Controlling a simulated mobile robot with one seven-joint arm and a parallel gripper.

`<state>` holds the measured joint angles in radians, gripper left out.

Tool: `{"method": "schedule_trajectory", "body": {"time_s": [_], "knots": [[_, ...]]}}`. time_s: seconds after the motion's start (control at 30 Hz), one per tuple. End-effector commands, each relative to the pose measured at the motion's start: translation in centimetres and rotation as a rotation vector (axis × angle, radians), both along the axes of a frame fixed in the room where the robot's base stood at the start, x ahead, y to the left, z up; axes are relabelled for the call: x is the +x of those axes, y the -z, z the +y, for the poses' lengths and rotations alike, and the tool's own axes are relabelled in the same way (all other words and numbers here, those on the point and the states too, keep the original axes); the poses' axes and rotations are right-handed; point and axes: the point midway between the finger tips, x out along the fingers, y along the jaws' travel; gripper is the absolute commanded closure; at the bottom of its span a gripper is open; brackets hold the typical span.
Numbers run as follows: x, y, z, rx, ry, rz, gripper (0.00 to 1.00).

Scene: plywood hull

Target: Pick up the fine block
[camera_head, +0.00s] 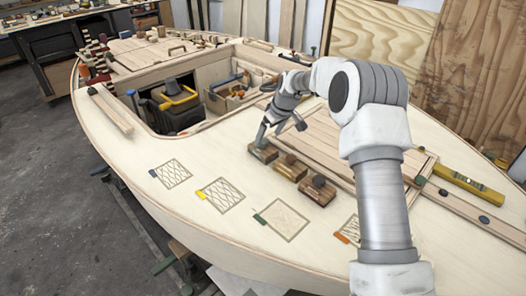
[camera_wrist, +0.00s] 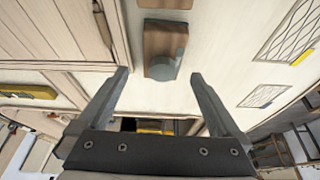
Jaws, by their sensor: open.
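Three wooden blocks with knobs stand in a row on the pale deck. They are the left block (camera_head: 264,153), the middle block (camera_head: 290,167) and the right block (camera_head: 317,191). I cannot tell from any marking which is the fine one. My gripper (camera_head: 281,130) is open and empty, low near the left block. In the wrist view my gripper (camera_wrist: 159,76) has its fingers spread wide. A brown block with a grey round knob (camera_wrist: 164,52) shows just beyond and between the fingertips. Another block (camera_wrist: 165,4) is cut off at the top edge.
A raised plank hatch (camera_head: 325,140) lies right of the blocks. A yellow level (camera_head: 468,185) lies further right. Hatched patches (camera_head: 221,195) with coloured tags mark the deck in front. An open well (camera_head: 178,112) with a toolbox lies behind left.

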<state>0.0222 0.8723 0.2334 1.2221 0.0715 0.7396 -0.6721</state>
Motion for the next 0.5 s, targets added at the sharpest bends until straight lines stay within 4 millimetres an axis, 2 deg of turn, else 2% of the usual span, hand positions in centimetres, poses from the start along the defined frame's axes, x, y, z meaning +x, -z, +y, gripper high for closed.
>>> {"method": "schedule_trajectory", "body": {"time_s": [0.17, 0.5], "knots": [[0.3, 1.0, 0.3, -0.001, 0.0, 0.001, 0.0], [1.5, 5.1, 1.9, 0.0, 0.001, 0.002, 0.0]]}}
